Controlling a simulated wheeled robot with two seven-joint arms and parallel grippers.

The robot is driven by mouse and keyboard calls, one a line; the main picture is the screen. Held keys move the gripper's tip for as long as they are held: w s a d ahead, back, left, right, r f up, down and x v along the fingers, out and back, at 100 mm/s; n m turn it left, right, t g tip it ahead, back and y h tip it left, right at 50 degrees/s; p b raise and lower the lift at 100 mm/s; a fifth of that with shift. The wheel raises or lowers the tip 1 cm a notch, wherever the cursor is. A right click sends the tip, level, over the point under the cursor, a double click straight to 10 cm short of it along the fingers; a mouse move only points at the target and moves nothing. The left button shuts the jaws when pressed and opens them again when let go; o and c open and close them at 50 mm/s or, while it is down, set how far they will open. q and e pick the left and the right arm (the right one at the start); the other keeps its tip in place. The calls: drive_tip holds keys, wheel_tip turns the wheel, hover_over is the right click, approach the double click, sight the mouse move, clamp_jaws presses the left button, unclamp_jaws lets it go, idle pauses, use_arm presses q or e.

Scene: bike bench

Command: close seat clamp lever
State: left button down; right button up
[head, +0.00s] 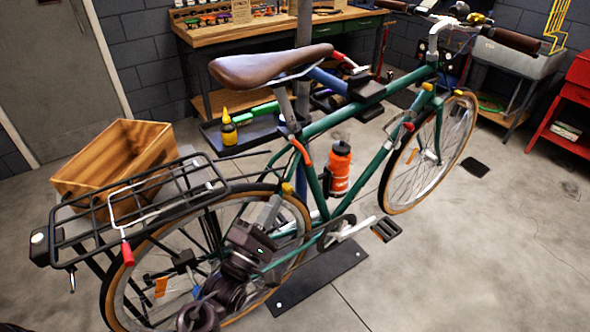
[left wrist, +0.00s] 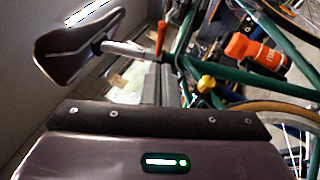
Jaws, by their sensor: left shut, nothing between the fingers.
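The green bike stands upright, with its brown saddle (head: 270,66) on a silver seat post (head: 285,105). The orange-red seat clamp lever (head: 302,153) is at the top of the seat tube. In the left wrist view the lever (left wrist: 161,38) sticks out sideways from the post, clear of it. My left gripper (head: 271,208) is shut and empty, in front of the rear wheel and below the lever, apart from it. In the left wrist view its dark housing (left wrist: 160,150) fills the bottom and its fingertips are hidden. My right gripper is not in view.
The rear rack (head: 130,200) with a red-handled strap or lever (head: 127,253) is left of my arm. A wooden crate (head: 115,165) stands behind it. An orange bottle (head: 340,168) sits on the frame.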

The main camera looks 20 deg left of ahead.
use_arm(q)
drive_tip(key=p+x, duration=0.2)
drive_tip(key=x, duration=0.8)
drive_tip(key=shift+p, duration=0.3)
